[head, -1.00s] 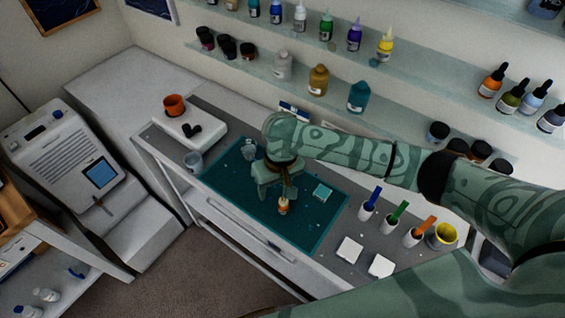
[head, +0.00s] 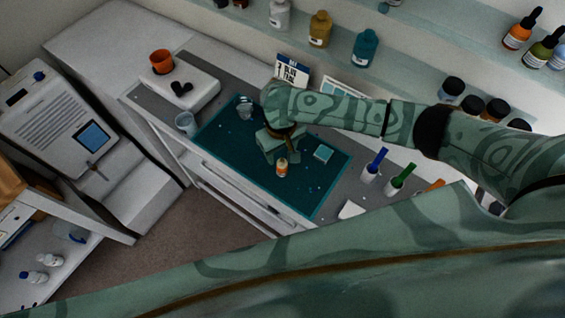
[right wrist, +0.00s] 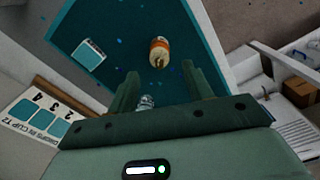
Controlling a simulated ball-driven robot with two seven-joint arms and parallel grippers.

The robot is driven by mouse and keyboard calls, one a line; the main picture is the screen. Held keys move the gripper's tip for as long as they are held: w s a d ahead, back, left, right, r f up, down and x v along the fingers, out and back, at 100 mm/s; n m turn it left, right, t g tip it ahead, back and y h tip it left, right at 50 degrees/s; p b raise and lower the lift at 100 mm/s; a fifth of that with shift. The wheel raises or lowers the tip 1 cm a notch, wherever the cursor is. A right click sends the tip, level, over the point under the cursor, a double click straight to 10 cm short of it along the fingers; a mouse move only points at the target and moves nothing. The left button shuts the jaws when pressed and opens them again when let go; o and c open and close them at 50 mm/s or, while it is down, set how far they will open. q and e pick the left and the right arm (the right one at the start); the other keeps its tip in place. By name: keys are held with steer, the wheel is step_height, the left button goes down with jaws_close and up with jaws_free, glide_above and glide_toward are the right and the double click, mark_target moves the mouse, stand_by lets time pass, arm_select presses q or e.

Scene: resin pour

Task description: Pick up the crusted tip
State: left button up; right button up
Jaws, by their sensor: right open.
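A small bottle with an orange label (head: 282,168) is on the teal mat (head: 222,152). It also shows in the right wrist view (right wrist: 159,52), with a brownish spot at its near end that may be the crusted tip; the spot is too small to be sure. My right gripper (right wrist: 160,74) is open and empty, its fingers pointing toward the bottle, which is just beyond the fingertips. In the head view my right gripper (head: 280,146) hangs over the mat right behind the bottle. My left gripper is not in view.
A teal square block (head: 323,153) lies right of the bottle. A clear cup (head: 244,108) stands at the mat's back. An orange cup (head: 162,61) stands on a white device at the back left.

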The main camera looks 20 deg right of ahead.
mark_target(282, 162)
steer(key=f+b, duration=0.1)
steer(key=f, duration=0.2)
steer(key=shift+s+f, duration=0.1)
steer(key=shift+s, duration=0.1)
steer(key=shift+w+f, duration=0.1)
steer(key=shift+f, duration=0.25)
steer(key=shift+d, duration=0.1)
steer(key=c, duration=1)
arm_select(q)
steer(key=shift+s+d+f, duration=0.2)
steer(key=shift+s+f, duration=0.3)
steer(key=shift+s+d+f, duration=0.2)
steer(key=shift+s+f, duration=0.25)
arm_select(e)
steer(key=shift+c, duration=0.2)
